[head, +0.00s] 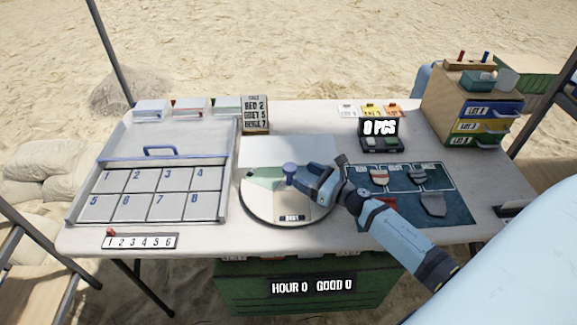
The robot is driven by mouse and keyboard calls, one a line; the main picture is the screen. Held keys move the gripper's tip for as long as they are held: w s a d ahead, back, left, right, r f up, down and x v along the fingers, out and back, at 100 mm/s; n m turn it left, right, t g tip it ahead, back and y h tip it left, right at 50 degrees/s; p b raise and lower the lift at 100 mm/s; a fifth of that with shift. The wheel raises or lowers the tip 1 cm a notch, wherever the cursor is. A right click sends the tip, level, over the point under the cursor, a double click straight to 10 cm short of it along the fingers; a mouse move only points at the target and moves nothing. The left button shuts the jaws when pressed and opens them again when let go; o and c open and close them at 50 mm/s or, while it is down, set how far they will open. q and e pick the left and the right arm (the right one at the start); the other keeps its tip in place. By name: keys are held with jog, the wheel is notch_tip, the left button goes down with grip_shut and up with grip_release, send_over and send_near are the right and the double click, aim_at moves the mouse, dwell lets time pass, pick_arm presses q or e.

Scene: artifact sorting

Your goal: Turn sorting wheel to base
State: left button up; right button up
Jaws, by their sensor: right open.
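The sorting wheel (262,211) is a round, pale disc lying flat near the middle of the table. A green sector shows at its far left, and a small dark label, too small to read surely, sits at its near edge. A blue knob (290,169) stands on the wheel's far part. My right gripper (298,174) reaches in from the right, low over the wheel, with its fingertips at the knob. It is open; whether it touches the knob I cannot tell. The gripper and arm hide the wheel's right part. My left gripper is not in view.
A tray with numbered compartments (150,181) stands left of the wheel. A dark blue mat (455,208) with several sherds lies to the right, partly under my arm. A drawer cabinet (446,98) stands at the back right, and a sign block (255,115) behind the wheel.

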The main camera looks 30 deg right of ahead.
aim_at(296, 170)
jog(key=x, duration=0.4)
jog(key=shift+w+a, duration=0.1)
jog(key=shift+w, duration=0.25)
jog(key=shift+w+a, duration=0.3)
jog(key=shift+w, duration=0.3)
